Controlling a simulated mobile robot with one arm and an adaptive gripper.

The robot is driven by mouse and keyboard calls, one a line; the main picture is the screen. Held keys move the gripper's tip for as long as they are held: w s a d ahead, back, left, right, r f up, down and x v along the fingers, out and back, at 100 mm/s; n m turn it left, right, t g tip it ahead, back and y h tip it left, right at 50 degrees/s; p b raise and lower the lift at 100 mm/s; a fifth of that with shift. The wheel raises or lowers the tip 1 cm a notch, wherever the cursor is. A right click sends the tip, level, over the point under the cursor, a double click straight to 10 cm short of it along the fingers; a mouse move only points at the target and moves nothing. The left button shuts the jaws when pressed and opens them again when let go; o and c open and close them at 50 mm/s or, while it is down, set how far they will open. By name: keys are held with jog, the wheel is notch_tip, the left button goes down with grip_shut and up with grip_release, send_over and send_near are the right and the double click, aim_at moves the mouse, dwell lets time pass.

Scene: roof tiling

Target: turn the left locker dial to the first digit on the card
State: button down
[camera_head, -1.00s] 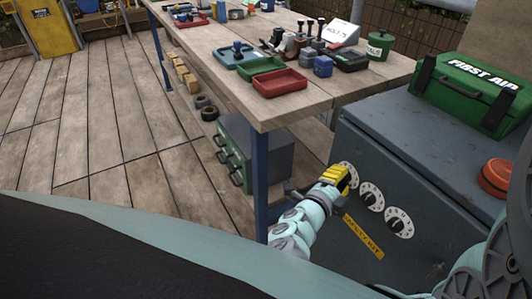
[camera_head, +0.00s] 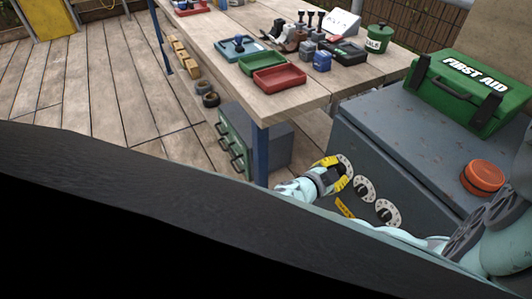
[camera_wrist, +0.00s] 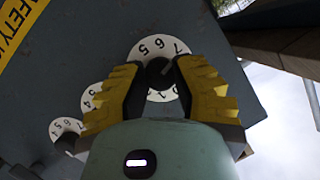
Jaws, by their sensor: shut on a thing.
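The grey locker (camera_head: 400,155) has a row of three white numbered dials with dark knobs on its front. My gripper (camera_head: 337,172) is at the left dial (camera_head: 346,163) and partly covers it in the head view. In the wrist view the yellow-padded fingers of my gripper (camera_wrist: 158,85) are closed on the dark knob of the left dial (camera_wrist: 150,49). Digits 5, 6 and 7 show along its rim beyond the knob. The middle dial (camera_head: 363,189) and the right dial (camera_head: 388,213) are untouched. A card (camera_head: 342,24) stands on the workbench; its writing is too small to read.
A green first aid box (camera_head: 465,95) and an orange round tin (camera_head: 483,177) are on top of the locker. The wooden workbench (camera_head: 225,70) with trays and tools stands to the left. A yellow label (camera_head: 344,207) is on the locker front below the dials.

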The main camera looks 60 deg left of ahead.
jog(key=shift+d+f, duration=0.1)
jog(key=shift+f, duration=0.15)
dwell(0.4)
jog(key=c, duration=1.1)
grip_release()
jog(key=shift+c, duration=0.2)
jog(key=o, duration=0.5)
jog(key=shift+r, duration=0.2)
jog(key=v, duration=1.2)
jog(key=shift+a, duration=0.25)
